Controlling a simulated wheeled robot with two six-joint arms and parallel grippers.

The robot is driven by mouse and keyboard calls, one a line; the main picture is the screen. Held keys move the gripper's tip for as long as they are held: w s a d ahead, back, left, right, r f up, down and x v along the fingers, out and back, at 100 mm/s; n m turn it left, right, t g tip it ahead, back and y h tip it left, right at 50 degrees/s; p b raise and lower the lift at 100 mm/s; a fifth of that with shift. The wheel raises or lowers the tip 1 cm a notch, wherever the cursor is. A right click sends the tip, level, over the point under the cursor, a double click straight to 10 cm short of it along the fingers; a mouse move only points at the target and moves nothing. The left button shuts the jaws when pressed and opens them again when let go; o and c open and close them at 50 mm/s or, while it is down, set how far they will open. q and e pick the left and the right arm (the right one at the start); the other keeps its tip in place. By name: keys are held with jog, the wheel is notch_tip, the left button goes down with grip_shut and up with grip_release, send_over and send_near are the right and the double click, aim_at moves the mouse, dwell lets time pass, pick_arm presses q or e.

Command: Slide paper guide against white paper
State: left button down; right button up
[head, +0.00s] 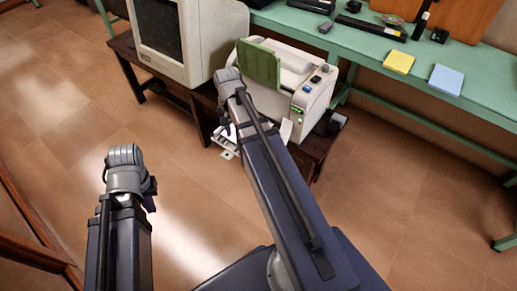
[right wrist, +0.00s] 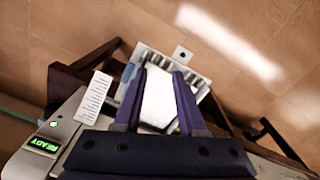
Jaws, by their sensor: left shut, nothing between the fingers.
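The printer (head: 318,82) has a raised green flap and stands on a low dark table. Its grey paper tray (head: 222,140) juts out at the front, partly hidden by my right arm. In the right wrist view the tray (right wrist: 145,51) lies beyond my fingers, with white paper (right wrist: 158,98) in it. I cannot clearly pick out the paper guide; the fingers hide part of the tray. My right gripper (right wrist: 161,69) is open over the paper, its two fingers apart; whether they touch anything is unclear. My left gripper (head: 151,193) is shut and empty, over the floor away from the printer.
An old monitor (head: 195,35) stands left of the printer on the dark table (head: 168,82). A green bench (head: 365,45) behind holds yellow (head: 399,62) and blue (head: 447,79) pads. A printed slip (right wrist: 97,97) lies beside the tray. The floor at front left is clear.

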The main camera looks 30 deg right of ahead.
jog(key=d+f+m+b, duration=0.1)
jog(key=d, duration=0.2)
jog(key=d+f+m, duration=0.1)
jog(key=d+m, duration=0.1)
jog(key=d, duration=0.1)
jog(key=d+f+m+b, duration=0.1)
jog(key=d+f, duration=0.1)
jog(key=d, duration=0.2)
jog(key=shift+w+f+b, duration=0.1)
jog(key=shift+w+b, duration=0.1)
jog(key=shift+b, duration=0.15)
jog(key=shift+d+m, duration=0.15)
jog(key=shift+m, duration=0.15)
notch_tip(320, 180, down, 8)
jog(key=b, duration=0.7)
jog(key=shift+b, duration=0.4)
pick_arm(q)
notch_tip(320, 180, down, 12)
pick_arm(e)
grip_shut()
